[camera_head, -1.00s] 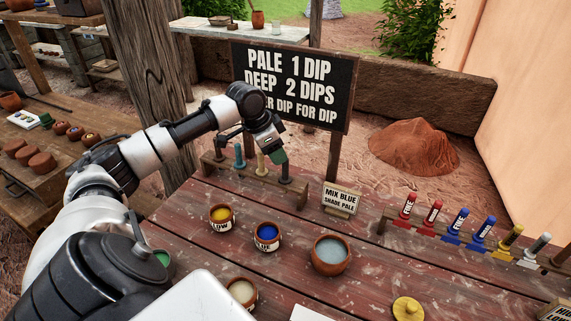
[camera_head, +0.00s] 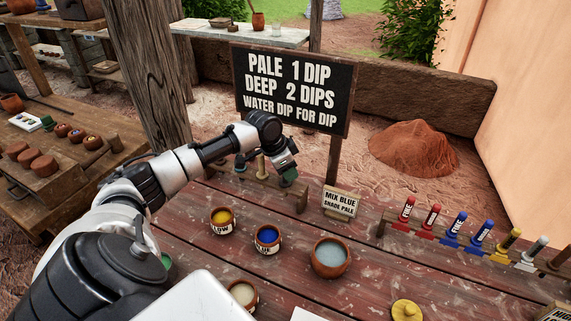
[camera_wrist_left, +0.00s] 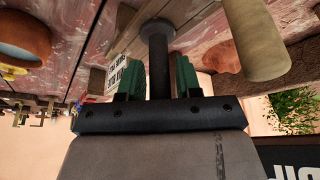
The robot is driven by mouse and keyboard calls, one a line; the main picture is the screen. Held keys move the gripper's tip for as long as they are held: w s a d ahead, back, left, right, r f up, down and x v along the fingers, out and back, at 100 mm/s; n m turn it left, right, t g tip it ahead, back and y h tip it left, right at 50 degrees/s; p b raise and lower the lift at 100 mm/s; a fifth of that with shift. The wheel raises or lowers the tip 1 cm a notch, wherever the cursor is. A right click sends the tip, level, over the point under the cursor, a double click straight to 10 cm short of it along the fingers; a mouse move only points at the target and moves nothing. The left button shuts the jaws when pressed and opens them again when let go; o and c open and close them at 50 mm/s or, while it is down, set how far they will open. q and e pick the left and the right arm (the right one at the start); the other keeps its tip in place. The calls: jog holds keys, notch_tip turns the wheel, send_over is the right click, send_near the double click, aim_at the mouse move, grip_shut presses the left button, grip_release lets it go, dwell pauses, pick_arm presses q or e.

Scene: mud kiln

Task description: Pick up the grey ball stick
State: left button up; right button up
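The grey ball stick (camera_wrist_left: 158,62) shows in the left wrist view as a dark grey shaft with a wide round end. It stands between the two green fingers of my left gripper (camera_wrist_left: 158,80). The fingers are apart on either side of it, with a narrow gap visible at the left finger, so the grip looks open. In the head view my left gripper (camera_head: 288,177) is at the right end of the stick rack (camera_head: 268,185) and hides most of the stick. My right gripper is out of view.
A pale wooden stick (camera_head: 262,164) stands beside the gripper; it also shows in the wrist view (camera_wrist_left: 250,40). Yellow (camera_head: 221,220) and blue (camera_head: 267,239) paint pots and a water bowl (camera_head: 331,257) stand in front. A small sign (camera_head: 340,201) is right of the rack.

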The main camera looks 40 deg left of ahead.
pick_arm(q)
grip_shut()
notch_tip(320, 180, up, 10)
jog(key=shift+r+b, duration=0.1)
jog(key=shift+b, duration=0.3)
jog(key=shift+p, duration=0.6)
